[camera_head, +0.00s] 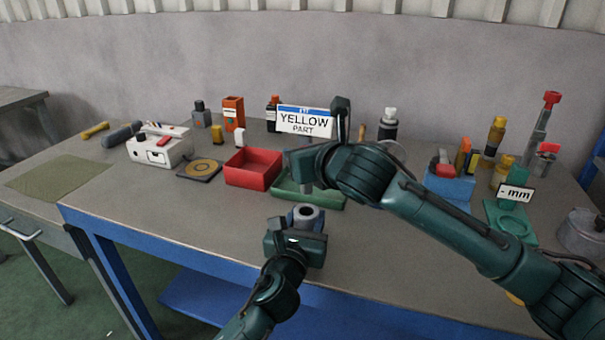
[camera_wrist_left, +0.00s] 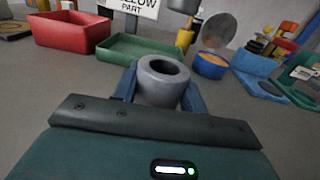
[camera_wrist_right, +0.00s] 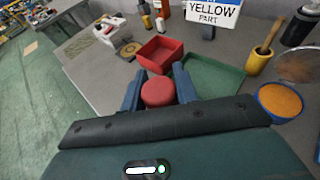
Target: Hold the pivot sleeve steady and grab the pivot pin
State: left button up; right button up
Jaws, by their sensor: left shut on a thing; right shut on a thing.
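The pivot sleeve (camera_head: 306,213), a grey ring-shaped cylinder, stands upright with its bore facing up. My left gripper (camera_head: 304,222) is shut on it near the front edge of the bench. The left wrist view shows the sleeve (camera_wrist_left: 162,80) between the blue fingers, its bore looking empty. My right gripper (camera_head: 304,176) is above and behind the sleeve. The right wrist view shows it shut on a round red-topped piece (camera_wrist_right: 158,92), which looks like the pivot pin. The pin's lower part is mostly hidden, and it is apart from the sleeve.
A red bin (camera_head: 252,180) and a green tray (camera_head: 325,202) lie behind the grippers, with a "YELLOW PART" sign (camera_head: 304,122) beyond. A blue bin (camera_head: 450,188) and a green fixture (camera_head: 510,224) stand right. The bench's front left (camera_head: 170,225) is clear.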

jog(key=shift+r, duration=0.5)
pick_arm(q)
jog(key=o, duration=1.2)
